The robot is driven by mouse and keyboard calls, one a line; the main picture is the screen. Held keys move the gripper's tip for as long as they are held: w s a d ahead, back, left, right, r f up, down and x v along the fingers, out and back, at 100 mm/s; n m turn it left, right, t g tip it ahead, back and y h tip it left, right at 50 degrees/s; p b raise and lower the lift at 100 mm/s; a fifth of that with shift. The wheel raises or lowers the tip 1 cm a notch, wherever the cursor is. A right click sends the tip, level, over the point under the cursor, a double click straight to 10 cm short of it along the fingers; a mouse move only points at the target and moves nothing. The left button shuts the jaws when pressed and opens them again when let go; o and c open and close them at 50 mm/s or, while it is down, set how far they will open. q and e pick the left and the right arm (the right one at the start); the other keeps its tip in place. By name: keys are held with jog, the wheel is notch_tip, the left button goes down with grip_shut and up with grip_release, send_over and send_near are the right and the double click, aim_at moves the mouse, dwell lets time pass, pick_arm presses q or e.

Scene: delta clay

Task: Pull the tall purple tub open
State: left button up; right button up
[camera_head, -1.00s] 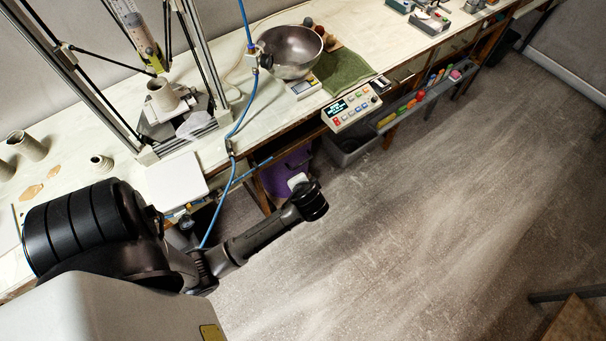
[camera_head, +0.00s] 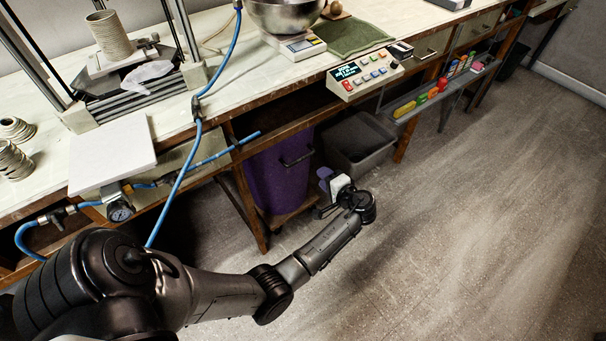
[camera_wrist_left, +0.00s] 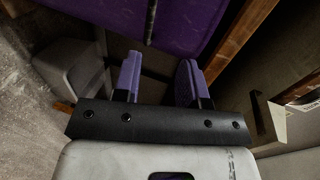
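The tall purple tub (camera_head: 275,182) stands under the workbench, on a low wooden board, partly behind a wooden leg. A dark bar handle (camera_head: 297,158) is on its upper part. My left gripper (camera_head: 324,184) is just right of the tub, apart from it and lower than the handle. In the left wrist view the two purple fingers of the gripper (camera_wrist_left: 159,80) are spread with nothing between them. The purple tub (camera_wrist_left: 195,22) fills the top of that view, and its dark handle (camera_wrist_left: 151,20) lies beyond the fingertips, in line with the gap. My right gripper is not in view.
A grey bin (camera_head: 357,145) stands on the floor right of the tub. A wooden bench leg (camera_head: 247,200) is close on the tub's left. A blue hose (camera_head: 178,185) hangs over the bench front. The floor (camera_head: 450,230) to the right is clear.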

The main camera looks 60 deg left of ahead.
pick_arm(q)
jog(key=w+f+b+x, duration=0.1)
jog(key=b+x, duration=0.7)
jog(key=x, duration=0.6)
jog(key=shift+w+f+y, duration=0.15)
jog(key=shift+f+y, duration=0.05)
jog(key=shift+y, duration=0.1)
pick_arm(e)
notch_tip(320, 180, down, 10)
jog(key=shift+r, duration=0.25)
pick_arm(q)
grip_shut()
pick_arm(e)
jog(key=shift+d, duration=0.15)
